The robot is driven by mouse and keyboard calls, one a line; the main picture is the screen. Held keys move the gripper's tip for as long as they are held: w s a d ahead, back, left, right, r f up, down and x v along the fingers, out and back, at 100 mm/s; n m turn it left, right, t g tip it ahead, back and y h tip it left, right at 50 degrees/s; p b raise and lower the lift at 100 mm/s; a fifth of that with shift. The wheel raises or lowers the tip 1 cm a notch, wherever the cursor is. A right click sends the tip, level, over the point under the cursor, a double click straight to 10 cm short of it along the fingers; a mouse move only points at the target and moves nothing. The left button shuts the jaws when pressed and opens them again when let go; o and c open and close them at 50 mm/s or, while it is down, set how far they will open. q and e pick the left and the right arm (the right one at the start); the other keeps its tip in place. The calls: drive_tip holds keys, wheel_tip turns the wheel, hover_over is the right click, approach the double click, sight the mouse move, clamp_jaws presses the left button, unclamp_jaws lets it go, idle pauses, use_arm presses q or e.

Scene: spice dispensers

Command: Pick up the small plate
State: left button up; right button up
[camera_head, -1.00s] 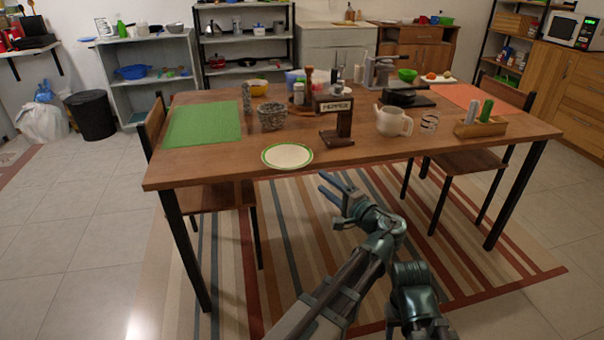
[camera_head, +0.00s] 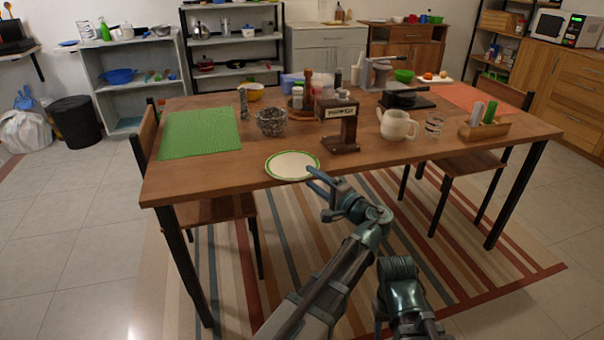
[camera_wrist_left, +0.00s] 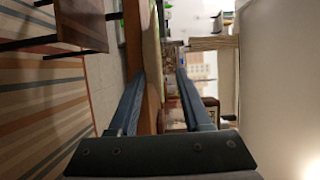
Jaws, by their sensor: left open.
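The small plate (camera_head: 292,165), white with a green rim, lies flat at the near edge of the wooden table, its front at the tabletop's edge. My left gripper (camera_head: 314,179) is open and empty, with its fingertips close to the plate's right front rim in the head view. I cannot tell whether they touch it. In the left wrist view the two fingers (camera_wrist_left: 158,88) are spread, one above the other in the room, with the table edge between them. A pale strip there may be the plate's rim. My right gripper does not show; only part of that arm does.
The table (camera_head: 225,182) also holds a green mat (camera_head: 200,134), a patterned bowl (camera_head: 271,122), a pepper dispenser (camera_head: 340,125) just behind the plate to the right, and a cream teapot (camera_head: 397,125). A chair (camera_head: 225,208) is tucked under the table at left.

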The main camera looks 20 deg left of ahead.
use_arm(q)
drive_tip(key=shift+w+a, duration=0.25)
drive_tip(key=shift+a, duration=0.2)
drive_tip(key=shift+c, duration=0.2)
clamp_jaws()
idle(0.9)
